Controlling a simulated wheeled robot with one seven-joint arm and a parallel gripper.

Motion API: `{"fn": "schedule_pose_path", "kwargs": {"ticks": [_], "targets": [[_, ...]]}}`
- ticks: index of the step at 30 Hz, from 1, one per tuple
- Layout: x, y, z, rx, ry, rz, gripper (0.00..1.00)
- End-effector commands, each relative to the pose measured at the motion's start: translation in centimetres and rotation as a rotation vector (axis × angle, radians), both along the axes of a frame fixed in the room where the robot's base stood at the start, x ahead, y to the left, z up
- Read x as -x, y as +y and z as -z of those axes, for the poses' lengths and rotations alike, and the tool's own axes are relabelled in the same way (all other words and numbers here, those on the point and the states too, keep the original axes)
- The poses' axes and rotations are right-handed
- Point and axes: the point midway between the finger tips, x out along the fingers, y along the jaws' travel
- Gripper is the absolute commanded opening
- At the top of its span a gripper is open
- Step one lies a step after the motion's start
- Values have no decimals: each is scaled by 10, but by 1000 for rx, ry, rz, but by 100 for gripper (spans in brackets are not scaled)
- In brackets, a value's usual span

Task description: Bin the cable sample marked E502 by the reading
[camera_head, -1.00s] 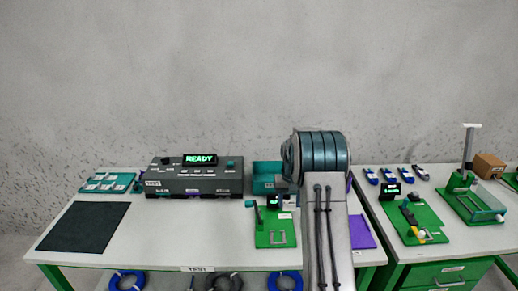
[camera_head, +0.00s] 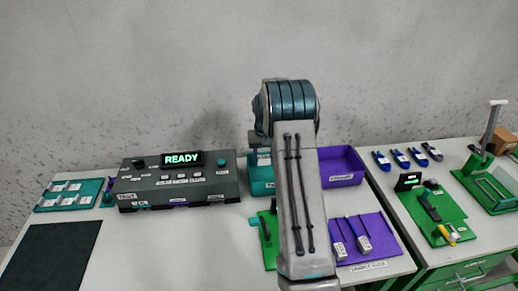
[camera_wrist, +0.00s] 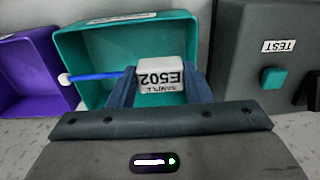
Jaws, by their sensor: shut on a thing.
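The cable sample marked E502 (camera_wrist: 162,75) is a white block with a blue cable running left to a white end. My gripper (camera_wrist: 160,90) is shut on the block, one dark finger on each side. In the wrist view it holds the sample over or in the mouth of the teal bin (camera_wrist: 85,62); the exact height is unclear. The purple bin (camera_wrist: 28,75) stands beside it. In the head view the teal bin (camera_head: 262,182) is partly hidden by my arm, with the purple bin (camera_head: 343,180) to its right.
The grey tester (camera_head: 175,183) left of the teal bin has a display (camera_head: 183,159) reading READY. A purple mat (camera_head: 375,232) holds two samples. A green fixture (camera_head: 270,250) is partly behind my arm. A second table (camera_head: 405,160) with samples and green fixtures stands right.

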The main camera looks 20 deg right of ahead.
Motion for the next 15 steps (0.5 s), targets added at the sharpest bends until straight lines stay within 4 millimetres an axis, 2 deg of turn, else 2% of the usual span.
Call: {"fn": "schedule_pose_path", "kwargs": {"ticks": [8, 15], "targets": [[0, 0, 7, 0, 0, 0, 17], [0, 0, 25, 0, 0, 0, 17]]}}
